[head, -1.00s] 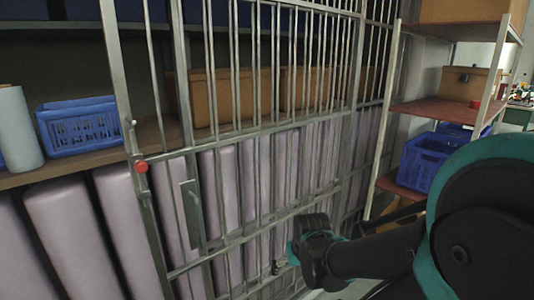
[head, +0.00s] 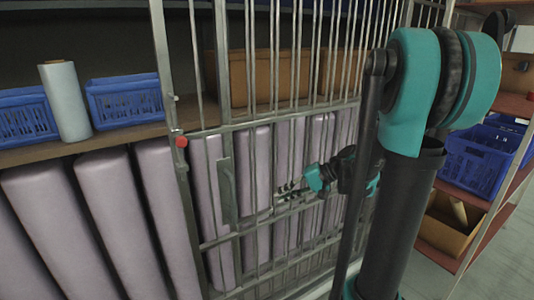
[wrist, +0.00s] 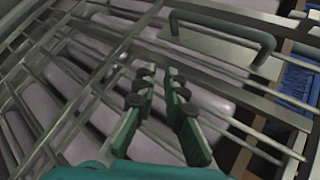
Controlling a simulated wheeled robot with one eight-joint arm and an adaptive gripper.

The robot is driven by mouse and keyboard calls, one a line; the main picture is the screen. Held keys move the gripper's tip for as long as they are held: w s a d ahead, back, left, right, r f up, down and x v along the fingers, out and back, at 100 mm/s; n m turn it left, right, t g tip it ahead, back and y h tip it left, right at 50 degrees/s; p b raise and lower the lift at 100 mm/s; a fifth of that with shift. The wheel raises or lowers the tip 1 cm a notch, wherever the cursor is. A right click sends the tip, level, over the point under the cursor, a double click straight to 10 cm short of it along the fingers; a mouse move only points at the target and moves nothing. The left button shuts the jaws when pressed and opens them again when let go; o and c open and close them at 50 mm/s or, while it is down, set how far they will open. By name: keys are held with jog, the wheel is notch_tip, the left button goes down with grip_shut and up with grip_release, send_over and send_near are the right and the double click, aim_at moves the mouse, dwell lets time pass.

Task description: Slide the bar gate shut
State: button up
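The grey bar gate (head: 256,126) stands in front of shelving, its leading upright at the left with a red knob (head: 182,141). A metal plate with an upright pull handle (head: 227,188) is fixed to the gate near that edge. My gripper (head: 284,190) is at the gate's bars, to the right of the handle and about level with it. In the wrist view the handle (wrist: 232,27) lies beyond and to the right of my gripper (wrist: 160,74). The teal fingers are apart with nothing held between them. Whether they touch a bar cannot be told.
Left of the gate's edge the shelf is uncovered, with blue crates (head: 124,99) and a pale roll (head: 65,101). Pale mauve padded rolls (head: 106,215) stand below. At right is a red-shelved rack (head: 470,225) with blue bins (head: 482,158). My arm hides the gate's right part.

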jog(key=w+r+y, duration=0.1)
jog(key=w+r, duration=0.1)
jog(key=w+d+r+y, duration=0.1)
jog(key=w+r+y, duration=0.1)
jog(key=w+r, duration=0.1)
jog(key=shift+w+d+r+y, duration=0.1)
jog(key=shift+r+y, duration=0.2)
grip_shut()
jog(key=w+d+r+n+y, duration=0.1)
jog(key=w+d+r+y, duration=0.2)
jog(key=r+y, duration=0.15)
jog(key=w+a, duration=0.1)
jog(key=a, duration=0.8)
jog(key=shift+a+r+g+h, duration=0.3)
jog(key=shift+r+g+h, duration=0.1)
jog(key=shift+h, duration=0.05)
